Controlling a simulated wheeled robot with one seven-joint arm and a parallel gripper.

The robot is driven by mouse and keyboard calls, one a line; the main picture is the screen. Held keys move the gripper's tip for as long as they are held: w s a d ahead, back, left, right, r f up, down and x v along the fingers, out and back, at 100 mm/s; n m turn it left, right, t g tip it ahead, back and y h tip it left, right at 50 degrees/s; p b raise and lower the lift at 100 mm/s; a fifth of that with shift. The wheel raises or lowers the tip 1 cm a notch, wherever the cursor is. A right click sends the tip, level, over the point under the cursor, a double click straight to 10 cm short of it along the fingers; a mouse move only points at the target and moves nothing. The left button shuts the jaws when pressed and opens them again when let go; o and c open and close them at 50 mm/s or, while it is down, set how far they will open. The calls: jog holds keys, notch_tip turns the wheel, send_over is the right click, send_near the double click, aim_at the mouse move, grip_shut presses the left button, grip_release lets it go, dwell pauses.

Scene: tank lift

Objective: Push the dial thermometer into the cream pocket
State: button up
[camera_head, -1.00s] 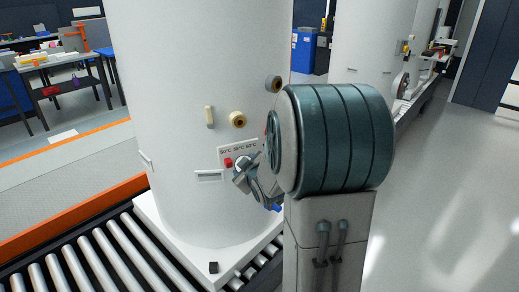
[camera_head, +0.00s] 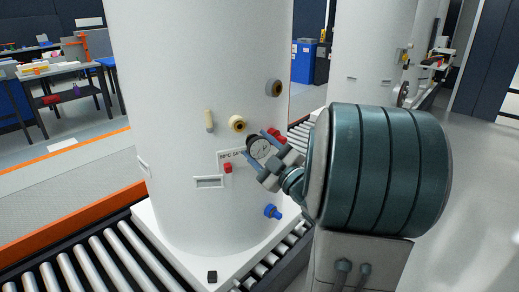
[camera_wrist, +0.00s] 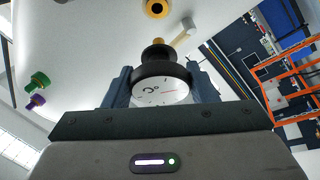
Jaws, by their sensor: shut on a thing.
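The dial thermometer (camera_head: 259,147) is a round white-faced gauge with a dark rim. My gripper (camera_head: 263,156) is shut on it, one finger on each side of the dial. In the wrist view the dial (camera_wrist: 160,92) faces the camera, and its brass stem points away towards the tank. The cream pocket (camera_head: 237,124) is a round cream ring with a brown centre on the white tank (camera_head: 180,60). In the head view the thermometer is below and right of it. In the wrist view the pocket (camera_wrist: 157,8) is beyond the stem, with a gap between.
A red slider (camera_head: 228,168) sits on the label under the pocket. A blue fitting (camera_head: 273,211) is lower right. Red knobs (camera_head: 275,135) are just behind the thermometer.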

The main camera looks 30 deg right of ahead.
aim_at(252, 139)
jog(key=shift+f+b, duration=0.25)
jog(key=shift+b, duration=0.35)
jog(key=shift+w+d+r+b, duration=0.15)
jog(key=shift+w+b, duration=0.25)
jog(key=shift+w, duration=1.05)
jog(key=shift+w+d+b, duration=0.1)
jog(key=shift+w+b, duration=0.3)
jog(key=shift+w, duration=1)
jog(key=shift+b, duration=1.2)
jog(key=shift+w+d+b, duration=0.2)
jog(key=shift+w+b, duration=0.45)
jog(key=shift+w, duration=1.4)
jog(key=o, duration=1.1)
jog(key=shift+c, duration=0.2)
jog(key=b+v, duration=0.2)
jog(key=v, duration=1.2)
